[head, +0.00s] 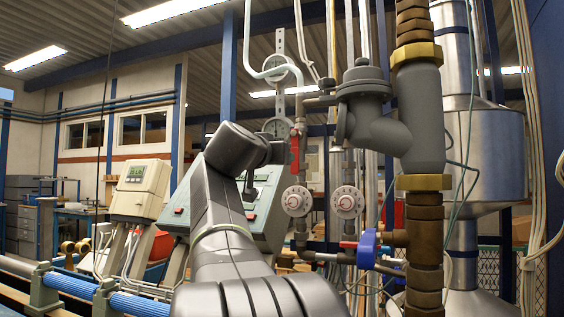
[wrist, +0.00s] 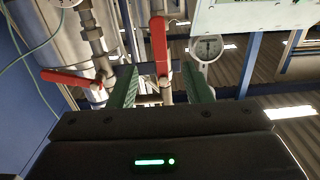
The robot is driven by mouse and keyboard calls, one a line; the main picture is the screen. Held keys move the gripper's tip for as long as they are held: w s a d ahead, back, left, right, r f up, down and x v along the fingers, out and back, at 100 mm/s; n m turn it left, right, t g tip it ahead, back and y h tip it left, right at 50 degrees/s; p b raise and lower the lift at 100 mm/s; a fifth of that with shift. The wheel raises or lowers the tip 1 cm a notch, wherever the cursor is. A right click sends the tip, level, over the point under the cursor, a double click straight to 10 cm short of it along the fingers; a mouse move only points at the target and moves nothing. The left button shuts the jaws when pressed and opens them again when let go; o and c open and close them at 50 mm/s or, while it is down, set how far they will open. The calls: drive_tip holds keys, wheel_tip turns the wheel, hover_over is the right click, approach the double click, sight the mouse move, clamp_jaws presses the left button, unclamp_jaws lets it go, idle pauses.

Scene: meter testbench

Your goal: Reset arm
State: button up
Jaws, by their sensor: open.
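My arm rises from the bottom middle of the head view, and its dark wrist part is beside the control box. In the wrist view my gripper (wrist: 160,88) shows two green fingers set wide apart. No held thing shows between them. Beyond the fingers are a red lever (wrist: 160,45) on a pipe and a second red lever (wrist: 66,78) to the left. One red lever (head: 295,152) also shows in the head view, just right of my wrist.
A meter display (head: 138,178) and a sloped control box (head: 262,208) stand at left and behind my arm. A gauge (wrist: 208,48) hangs beyond the right finger.

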sight(295, 152)
idle(0.4)
drive_tip(key=p+x, duration=0.3)
drive_tip(key=x, duration=1)
drive_tip(key=shift+w+d, duration=0.15)
drive_tip(key=shift+w, duration=0.15)
drive_tip(key=shift+s, duration=0.15)
